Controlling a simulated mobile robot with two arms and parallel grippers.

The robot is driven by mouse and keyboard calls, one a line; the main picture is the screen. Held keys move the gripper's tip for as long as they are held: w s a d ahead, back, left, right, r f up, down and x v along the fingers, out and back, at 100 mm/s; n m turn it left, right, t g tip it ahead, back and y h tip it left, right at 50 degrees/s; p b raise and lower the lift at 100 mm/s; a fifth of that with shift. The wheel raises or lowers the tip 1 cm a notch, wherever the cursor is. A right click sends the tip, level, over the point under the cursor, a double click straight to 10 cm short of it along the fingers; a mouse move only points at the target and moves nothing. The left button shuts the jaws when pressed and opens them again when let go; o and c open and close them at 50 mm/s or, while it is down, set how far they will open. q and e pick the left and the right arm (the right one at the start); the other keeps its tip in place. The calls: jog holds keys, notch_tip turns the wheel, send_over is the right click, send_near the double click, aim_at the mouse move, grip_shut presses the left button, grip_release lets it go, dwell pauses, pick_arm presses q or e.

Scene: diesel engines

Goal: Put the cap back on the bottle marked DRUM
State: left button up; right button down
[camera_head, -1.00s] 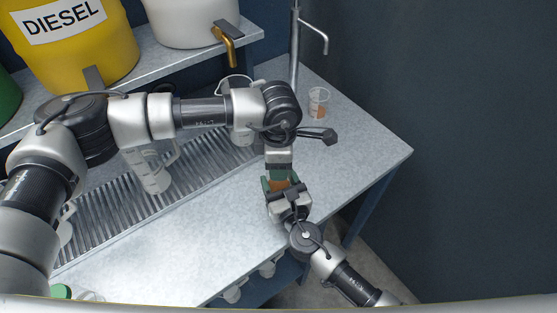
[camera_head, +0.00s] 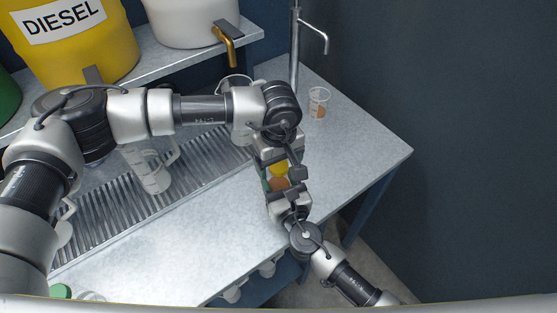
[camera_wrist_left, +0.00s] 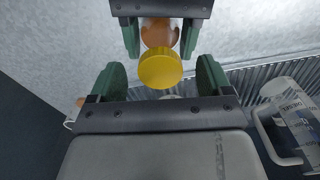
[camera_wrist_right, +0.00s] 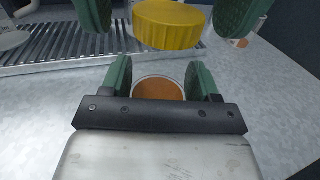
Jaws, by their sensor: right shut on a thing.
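A bottle with orange-brown contents (camera_head: 278,184) is held between the fingers of my right gripper (camera_wrist_right: 160,85). It also shows in the left wrist view (camera_wrist_left: 159,33). A ribbed yellow cap (camera_wrist_right: 168,24) sits at the bottle's end nearer my left gripper; it also shows in the left wrist view (camera_wrist_left: 160,68). I cannot tell whether it is fully seated. My left gripper (camera_wrist_left: 160,80) is open, its green fingers on either side of the cap with gaps between. No DRUM marking is readable.
A clear cup with orange liquid (camera_head: 318,103) stands at the back right of the bench. A clear jug (camera_head: 150,170) stands on the drain grate (camera_head: 110,215). The yellow DIESEL drum (camera_head: 80,50) is on the shelf.

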pick_arm(q)
notch_tip(320, 180, up, 12)
dwell(0.6)
pick_arm(e)
jog(key=shift+c, duration=0.9)
grip_release()
jog(key=b+v, duration=0.1)
jog(key=v, duration=0.8)
jog(key=shift+s+f+b, duration=0.1)
jog(key=shift+s+b, duration=0.05)
jog(key=shift+b, duration=0.2)
pick_arm(q)
jog(key=shift+f, duration=0.95)
pick_arm(e)
jog(key=shift+v, duration=0.8)
pick_arm(q)
jog(key=shift+s+f, duration=0.1)
pick_arm(e)
jog(key=shift+d, duration=0.1)
